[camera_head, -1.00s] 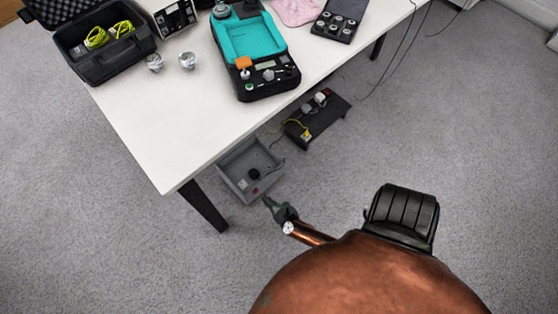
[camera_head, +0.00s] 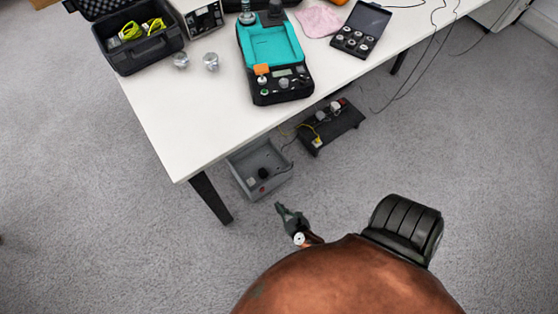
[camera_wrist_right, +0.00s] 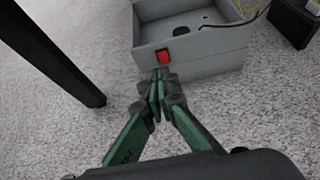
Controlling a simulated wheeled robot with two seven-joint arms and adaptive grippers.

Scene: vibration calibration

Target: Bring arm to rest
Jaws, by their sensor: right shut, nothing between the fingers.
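My right gripper (camera_head: 280,210) shows in the head view low over the carpet, in front of the table's front edge. In the right wrist view its green fingers (camera_wrist_right: 158,90) are shut with nothing between them. They appear just in front of a grey open box (camera_wrist_right: 205,55) with a red switch (camera_wrist_right: 165,56) on its front wall; I cannot tell how far apart they are. The grey box (camera_head: 238,181) sits on the floor below the table in the head view. My left gripper is not in view.
The white table (camera_head: 190,120) carries a teal-and-black device (camera_head: 272,55), a black open case (camera_head: 125,55), two metal weights and a small black weight box (camera_head: 352,42). A table leg (camera_head: 212,200) stands left of the grey box. A low black stand (camera_head: 332,128) with cables is behind.

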